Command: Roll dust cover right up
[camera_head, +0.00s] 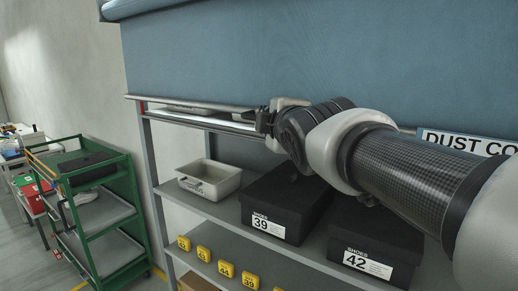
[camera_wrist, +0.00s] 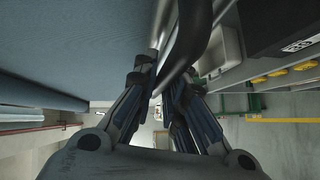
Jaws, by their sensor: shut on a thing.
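The dust cover (camera_head: 260,55) is a blue sheet hanging across the upper part of the rack. Its lower edge is above the shelf with the shoe boxes. A silver bar (camera_head: 200,123) runs along below that edge. My gripper (camera_head: 264,121) is at this bar and shut on it. My arm hides the bar and the cover's edge to the right of the gripper.
A sign reading "DUST CO" (camera_head: 465,142) is partly hidden by my arm. Black shoe boxes 39 (camera_head: 268,227) and 42 (camera_head: 368,262) and a white bin (camera_head: 209,182) stand on the shelf (camera_head: 225,208). A green cart (camera_head: 90,205) stands left.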

